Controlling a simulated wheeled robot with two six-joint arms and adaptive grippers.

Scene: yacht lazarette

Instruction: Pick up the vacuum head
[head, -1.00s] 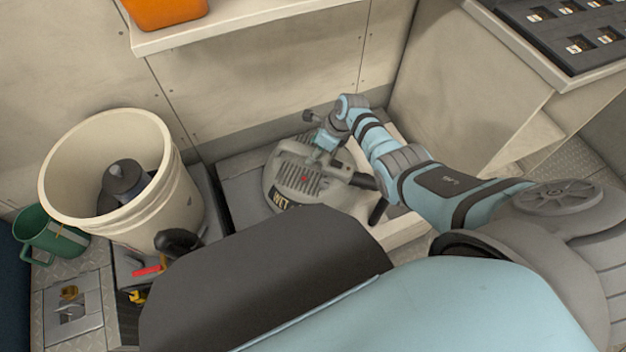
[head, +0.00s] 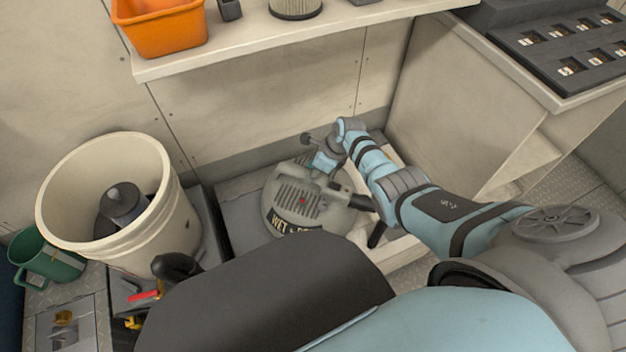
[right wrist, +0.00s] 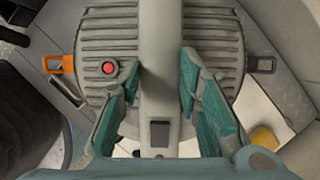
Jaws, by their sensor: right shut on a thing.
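The vacuum head (head: 306,193) is a grey ribbed round unit with a red button and lettering on its front. It sits low, on or over a grey surface below the shelf, left of my right arm. My right gripper (head: 326,160) is over its top. In the right wrist view, the teal fingers of the right gripper (right wrist: 161,85) stand on both sides of the vacuum head's grey handle (right wrist: 160,60), shut on it. My left gripper is not in view.
A cream bucket (head: 172,215) with a dark grey part (head: 122,203) inside stands left, with a green mug (head: 50,262) beside it. A shelf (head: 240,52) with an orange bin (head: 160,28) overhangs behind. A cabinet (head: 480,110) stands at right.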

